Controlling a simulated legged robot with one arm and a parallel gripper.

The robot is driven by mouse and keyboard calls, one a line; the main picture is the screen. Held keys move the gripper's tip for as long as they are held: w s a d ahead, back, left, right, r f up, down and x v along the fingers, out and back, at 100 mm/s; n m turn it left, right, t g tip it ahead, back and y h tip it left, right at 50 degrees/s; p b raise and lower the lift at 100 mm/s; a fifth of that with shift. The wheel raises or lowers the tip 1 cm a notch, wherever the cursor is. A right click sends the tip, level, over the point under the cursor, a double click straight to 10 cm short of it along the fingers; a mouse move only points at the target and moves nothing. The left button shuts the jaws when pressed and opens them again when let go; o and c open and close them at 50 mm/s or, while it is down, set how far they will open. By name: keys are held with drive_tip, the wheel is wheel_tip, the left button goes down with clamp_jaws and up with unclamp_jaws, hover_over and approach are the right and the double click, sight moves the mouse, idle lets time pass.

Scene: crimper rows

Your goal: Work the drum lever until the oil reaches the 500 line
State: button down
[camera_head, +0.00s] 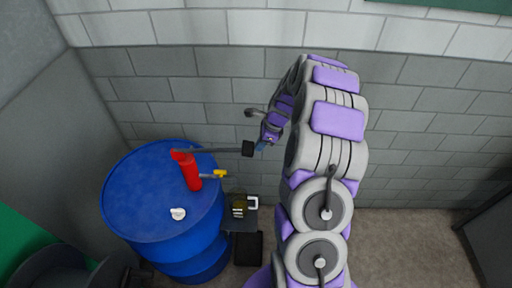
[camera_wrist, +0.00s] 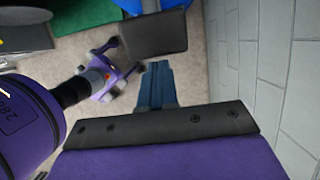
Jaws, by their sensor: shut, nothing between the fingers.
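The blue drum (camera_head: 130,205) stands at the left in the head view with a red pump (camera_head: 190,172) upright on its top. The grey pump lever (camera_head: 212,151) runs to the right from the pump, roughly level, and ends in a black grip (camera_head: 248,148). The grip also shows large in the wrist view (camera_wrist: 152,35). My gripper (camera_head: 261,146) is just right of the grip; its blue fingers are shut and empty in the wrist view (camera_wrist: 157,66). Whether they touch the grip I cannot tell. A jug (camera_head: 239,206) with dark yellowish contents stands below the yellow spout (camera_head: 220,173). Its marks are too small to read.
The jug is on a small dark stand (camera_head: 245,222) beside the drum. A white cap (camera_head: 178,214) is on the drum top. A block wall (camera_head: 420,120) rises close behind my arm. A dark round object (camera_head: 65,272) is at lower left. Floor (camera_head: 400,240) at right is clear.

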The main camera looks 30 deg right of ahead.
drive_tip(key=v, duration=0.9)
drive_tip(key=shift+d, duration=0.4)
drive_tip(key=shift+r, duration=0.15)
idle(0.5)
drive_tip(key=w+a+r+g+h+p, duration=0.1)
drive_tip(key=w+a+r, duration=0.1)
drive_tip(key=a+r, duration=0.2)
drive_tip(key=w+a+r+g+h+p, duration=0.1)
drive_tip(key=w+a+r+h+p, duration=0.1)
drive_tip(key=r, duration=0.8)
drive_tip(key=w+a, duration=0.1)
drive_tip(key=a, duration=0.1)
drive_tip(key=shift+a, duration=0.35)
drive_tip(key=shift+d, duration=0.15)
